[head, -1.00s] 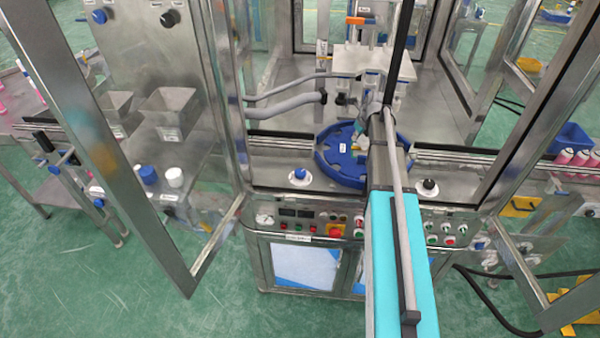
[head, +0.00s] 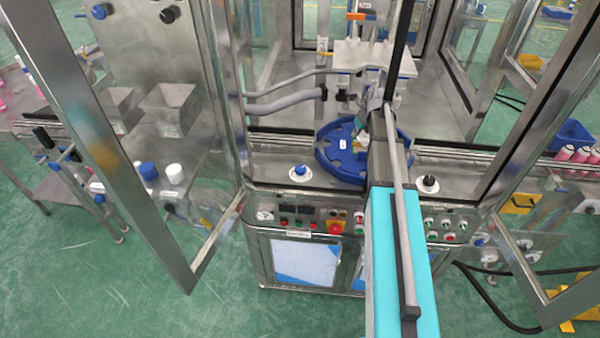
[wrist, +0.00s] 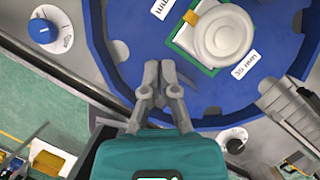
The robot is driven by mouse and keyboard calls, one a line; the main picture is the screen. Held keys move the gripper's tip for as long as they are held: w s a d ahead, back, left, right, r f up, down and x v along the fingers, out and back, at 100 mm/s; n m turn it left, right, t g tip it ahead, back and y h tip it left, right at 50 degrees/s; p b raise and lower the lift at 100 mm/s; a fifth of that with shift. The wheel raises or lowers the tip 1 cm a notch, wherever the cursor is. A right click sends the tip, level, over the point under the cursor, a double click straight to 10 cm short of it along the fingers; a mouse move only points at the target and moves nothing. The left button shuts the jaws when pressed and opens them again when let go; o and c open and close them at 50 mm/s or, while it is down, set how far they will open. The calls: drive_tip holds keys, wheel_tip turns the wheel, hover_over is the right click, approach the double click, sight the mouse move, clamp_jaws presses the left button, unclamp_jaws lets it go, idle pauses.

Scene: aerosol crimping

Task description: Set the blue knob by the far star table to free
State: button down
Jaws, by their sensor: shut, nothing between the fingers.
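The blue knob (head: 300,171) sits on a white round dial on the steel deck, left of the blue star table (head: 322,160). In the wrist view the knob (wrist: 42,31) is at the upper left, with a white pointer mark; the dial's lettering is too small to read. The star table (wrist: 115,45) fills the upper middle of that view. My gripper (wrist: 160,68) is shut and empty, its fingertips over the table's rim area, right of the knob and apart from it. In the head view my arm hides part of the table, and the fingertips are not clear.
A black knob (head: 429,183) on a white dial stands right of the table. A panel of buttons with a red stop button (head: 335,227) runs along the front. Open framed doors (head: 215,240) flank the cabinet. Grey hoses (head: 285,102) and a press plate stand behind.

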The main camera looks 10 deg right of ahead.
idle(0.4)
drive_tip(key=c, duration=1)
unclamp_jaws()
drive_tip(key=shift+a, duration=0.1)
drive_tip(key=shift+o, duration=1)
drive_tip(key=shift+a+n, duration=0.2)
drive_tip(key=shift+n, duration=0.1)
drive_tip(key=o, duration=0.7)
drive_tip(key=a+n, duration=0.1)
drive_tip(key=a+n+p, duration=0.1)
drive_tip(key=a+n, duration=0.1)
drive_tip(key=a+n+g, duration=0.1)
drive_tip(key=a, duration=0.1)
drive_tip(key=shift+w+a+r+n, duration=0.2)
drive_tip(key=shift+r+n, duration=0.15)
drive_tip(key=shift+n, duration=0.05)
wheel_tip(320, 180, up, 2)
drive_tip(key=n+g+h+p, duration=0.1)
drive_tip(key=n+g+p, duration=0.2)
drive_tip(key=n, duration=1.1)
hover_over(300, 168)
drive_tip(key=shift+d, duration=0.15)
drive_tip(key=shift+f, duration=0.2)
wheel_tip(300, 168, down, 13)
drive_tip(key=b, duration=1.3)
drive_tip(key=shift+f+b, duration=0.2)
drive_tip(key=shift+b, duration=0.2)
